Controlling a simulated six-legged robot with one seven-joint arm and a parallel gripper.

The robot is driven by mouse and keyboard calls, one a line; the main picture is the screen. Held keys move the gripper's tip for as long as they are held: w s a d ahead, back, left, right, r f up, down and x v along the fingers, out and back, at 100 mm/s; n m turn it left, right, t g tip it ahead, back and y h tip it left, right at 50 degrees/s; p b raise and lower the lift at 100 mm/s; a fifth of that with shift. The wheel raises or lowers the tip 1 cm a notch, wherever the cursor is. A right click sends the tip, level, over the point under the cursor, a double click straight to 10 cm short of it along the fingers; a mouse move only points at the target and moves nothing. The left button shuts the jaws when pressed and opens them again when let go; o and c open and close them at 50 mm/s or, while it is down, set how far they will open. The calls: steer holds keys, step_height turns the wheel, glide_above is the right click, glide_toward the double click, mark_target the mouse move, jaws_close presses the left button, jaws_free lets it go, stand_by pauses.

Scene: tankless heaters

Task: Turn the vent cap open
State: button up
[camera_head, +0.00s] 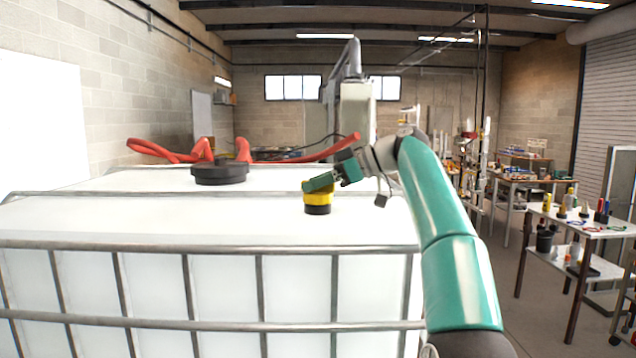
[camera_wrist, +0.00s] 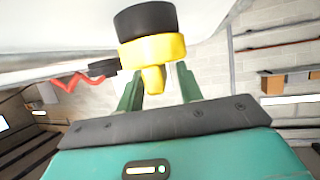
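The vent cap (camera_head: 317,199) is a round yellow cap on a black base, on top of the white tank (camera_head: 150,210), near its right end. It also shows in the wrist view (camera_wrist: 152,50), with a narrow yellow tab pointing toward my gripper. My gripper (camera_head: 322,184) is at the cap's upper side, its green fingers partly overlapping it in the head view. In the wrist view the fingers (camera_wrist: 160,74) stand apart on either side of the tab, with gaps visible. Contact with the yellow rim cannot be told.
A large black lid (camera_head: 219,174) sits on the tank left of the cap, with a red hose (camera_head: 170,154) behind it. Metal bars cross the tank's top and front. Tables with tools (camera_head: 585,222) stand at the right, with open floor between.

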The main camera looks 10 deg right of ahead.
steer(key=shift+s+d+r, duration=0.2)
steer(key=shift+d, duration=0.25)
steer(key=s+d, duration=0.2)
steer(key=d, duration=0.2)
steer(key=s+d, duration=0.2)
steer(key=d, duration=0.2)
steer(key=s+d, duration=0.2)
steer(key=d, duration=0.2)
steer(key=shift+d+r, duration=0.25)
steer(key=shift+r, duration=0.1)
